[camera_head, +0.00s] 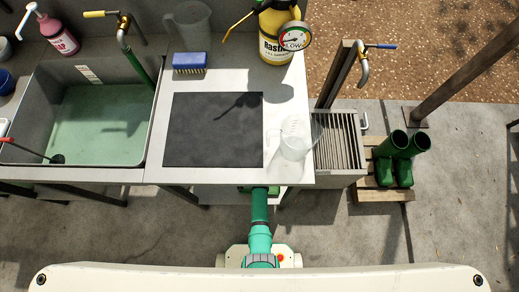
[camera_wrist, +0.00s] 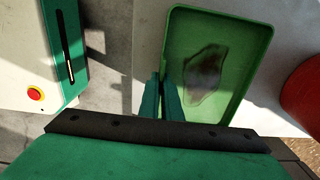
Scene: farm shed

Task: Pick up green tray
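The green tray (camera_wrist: 238,85) fills the upper right middle of the wrist view. It is shallow with a raised rim, and a brown stain lies on its floor. My gripper (camera_wrist: 162,88) is at the tray's near left edge. Its two green fingers are close together, one outside the rim and one over the inside, with the rim between them. The exact contact is hard to see. In the head view my arm reaches under the front edge of the worktop, so the gripper and most or all of the tray are hidden there.
The worktop (camera_head: 168,180) overhangs the reach, with a clear jug (camera_head: 292,140), a brush (camera_head: 189,62) and a yellow sprayer (camera_head: 277,35) on it. A sink (camera_head: 140,160) is left. Green boots (camera_head: 404,172) stand right. A red round object (camera_wrist: 302,90) is right of the tray.

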